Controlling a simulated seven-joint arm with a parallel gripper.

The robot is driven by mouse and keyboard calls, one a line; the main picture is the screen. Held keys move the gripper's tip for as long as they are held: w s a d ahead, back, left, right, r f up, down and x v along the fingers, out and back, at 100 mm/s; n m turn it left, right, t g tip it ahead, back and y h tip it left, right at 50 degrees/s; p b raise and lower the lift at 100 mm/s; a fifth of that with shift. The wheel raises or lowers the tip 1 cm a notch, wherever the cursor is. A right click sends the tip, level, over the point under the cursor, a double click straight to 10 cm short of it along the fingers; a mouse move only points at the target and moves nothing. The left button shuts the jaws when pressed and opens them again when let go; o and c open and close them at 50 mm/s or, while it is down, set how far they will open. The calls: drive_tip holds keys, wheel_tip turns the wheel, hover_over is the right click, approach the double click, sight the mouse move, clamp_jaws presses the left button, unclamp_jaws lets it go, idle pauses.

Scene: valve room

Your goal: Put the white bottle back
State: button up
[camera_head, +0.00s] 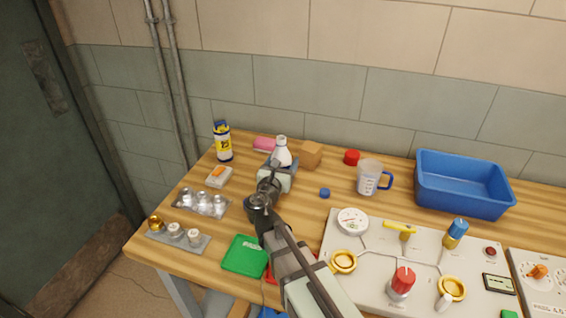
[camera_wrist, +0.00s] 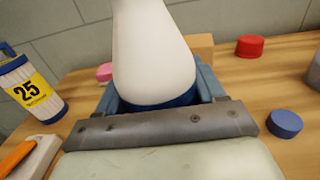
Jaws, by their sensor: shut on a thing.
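The white bottle (camera_head: 282,150) is near the back of the wooden table, left of the middle, and looks about upright. My gripper (camera_head: 283,165) is shut on it, with the bottle between the blue-grey fingers. In the wrist view the white bottle (camera_wrist: 152,45) rises large between the fingers of my gripper (camera_wrist: 160,98), with a dark blue band low on it. Its top is cut off there, and its base is hidden by the gripper. I cannot tell whether it touches the table.
A wooden cube (camera_head: 311,154), red cap (camera_head: 352,157), blue cap (camera_head: 324,193), measuring cup (camera_head: 369,178) and blue bin (camera_head: 460,205) are right. A valve panel (camera_head: 375,240) lies in front.

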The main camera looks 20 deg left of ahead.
drive_tip(key=o, duration=1.2)
drive_tip(key=shift+r, duration=0.15)
drive_tip(key=s, duration=1.2)
